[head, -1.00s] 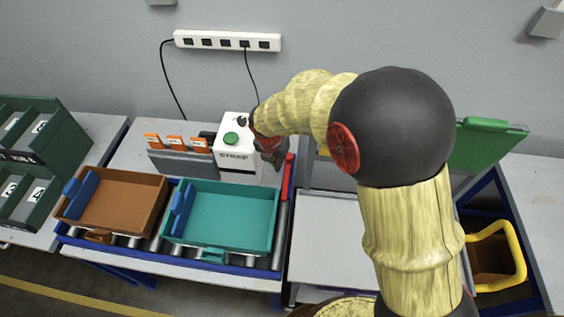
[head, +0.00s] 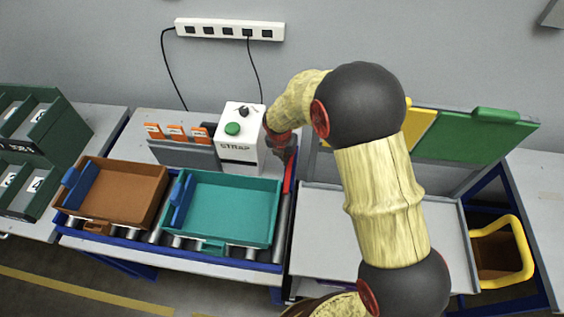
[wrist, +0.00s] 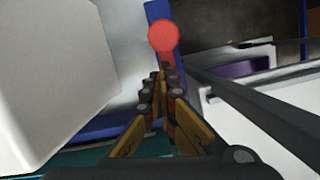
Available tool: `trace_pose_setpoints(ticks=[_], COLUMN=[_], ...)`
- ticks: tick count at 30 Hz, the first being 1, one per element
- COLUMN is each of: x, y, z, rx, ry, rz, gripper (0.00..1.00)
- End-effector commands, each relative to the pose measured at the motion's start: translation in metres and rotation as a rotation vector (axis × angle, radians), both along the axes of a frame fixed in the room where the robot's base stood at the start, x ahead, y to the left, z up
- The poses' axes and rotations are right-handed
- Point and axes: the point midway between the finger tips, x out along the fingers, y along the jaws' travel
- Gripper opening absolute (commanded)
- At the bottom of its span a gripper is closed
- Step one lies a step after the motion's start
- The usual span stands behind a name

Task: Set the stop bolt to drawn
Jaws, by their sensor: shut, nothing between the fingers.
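A round red knob (wrist: 163,36), probably on the stop bolt, shows in the wrist view just beyond my fingertips, over a blue rail. Whether the bolt is drawn is not clear. My gripper (wrist: 160,88) is shut and empty, with its tips close below the knob in the picture; contact cannot be told. In the head view my gripper (head: 287,157) points down to the right of the white STRAP box (head: 240,155). A red upright bar (head: 288,178) stands just below it at the conveyor's right end. The knob cannot be made out in the head view.
A teal tray (head: 266,238) and a brown tray (head: 155,165) sit on the roller conveyor. The white box (wrist: 60,75) is close on the left in the wrist view. A grey table (head: 325,235) with a raised green panel (head: 480,135) is to the right.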

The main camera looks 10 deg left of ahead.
Motion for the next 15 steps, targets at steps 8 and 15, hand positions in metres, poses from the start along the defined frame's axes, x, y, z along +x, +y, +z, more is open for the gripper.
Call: trace_pose_setpoints(ticks=[8, 15], x=[0.0054, 0.0096], y=[-0.0004, -0.0001], z=[0.0003, 0.0014], rx=[0.001, 0.000], ry=[0.000, 0.000], rz=[0.000, 0.000], gripper=[0.00, 0.00])
